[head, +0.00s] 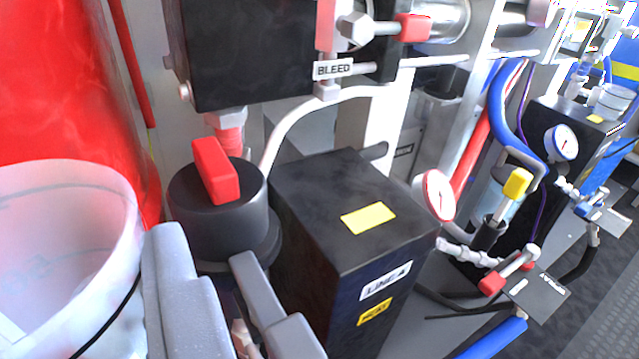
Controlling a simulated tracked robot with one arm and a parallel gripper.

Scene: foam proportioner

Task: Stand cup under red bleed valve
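A translucent whitish round container (65,240), open at the top, stands large at the left edge; I cannot tell whether it is the task's cup. A BLEED label (333,69) hangs at the top, with a red valve handle (412,27) on a metal fitting to its right. Another red lever (215,171) sits under a black box, over a dark round body (220,215). My gripper (207,247) is at the bottom, its grey fingers apart. No cup shows between them. The left finger partly overlaps the container's right side.
A black box (350,215) with yellow tags and a LINE A label stands right of my gripper. A pressure gauge (434,196), a yellow-handled valve (517,184) and a red-handled valve (492,283) with hoses lie farther right. A red tank (60,80) fills the upper left.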

